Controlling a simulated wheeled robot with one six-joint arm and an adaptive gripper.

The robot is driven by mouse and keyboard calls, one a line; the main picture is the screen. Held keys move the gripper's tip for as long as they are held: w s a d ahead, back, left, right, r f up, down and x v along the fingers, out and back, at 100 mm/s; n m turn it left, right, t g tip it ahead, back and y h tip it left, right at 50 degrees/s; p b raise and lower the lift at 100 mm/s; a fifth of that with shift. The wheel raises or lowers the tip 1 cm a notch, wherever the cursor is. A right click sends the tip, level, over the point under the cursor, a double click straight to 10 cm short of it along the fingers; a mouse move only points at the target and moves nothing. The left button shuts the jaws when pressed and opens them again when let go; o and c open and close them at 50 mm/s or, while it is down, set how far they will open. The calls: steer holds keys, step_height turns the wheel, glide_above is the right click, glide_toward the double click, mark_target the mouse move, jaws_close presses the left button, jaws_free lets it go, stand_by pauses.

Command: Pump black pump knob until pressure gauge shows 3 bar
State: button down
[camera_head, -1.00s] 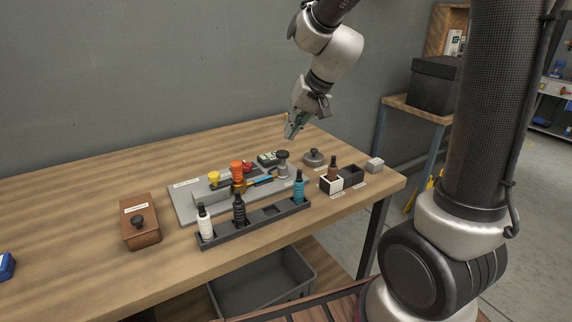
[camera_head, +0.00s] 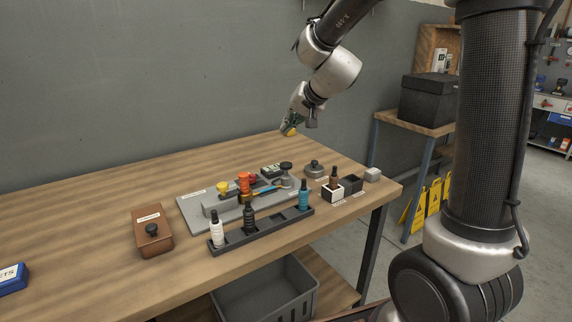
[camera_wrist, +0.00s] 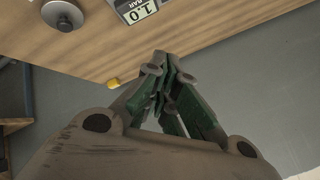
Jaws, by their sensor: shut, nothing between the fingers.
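The pressure gauge (camera_head: 273,170) is a small dark box with a pale display on the far side of the grey board; its display reads 1.0 in the wrist view (camera_wrist: 137,10). My gripper (camera_head: 290,127) hangs above the table's back edge, behind and above the gauge, apart from both. Its green-padded fingers (camera_wrist: 162,65) are together and hold nothing.
A black rack (camera_head: 270,229) with bottles lies in front. Bare wood (camera_head: 90,225) is open at left.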

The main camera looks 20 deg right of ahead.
mark_target(288, 162)
steer(key=shift+f, duration=4.2)
steer(key=shift+f, duration=0.1)
steer(key=shift+f, duration=0.3)
steer(key=shift+f, duration=1.3)
steer(key=shift+r, duration=1.75)
steer(key=shift+r, duration=2.5)
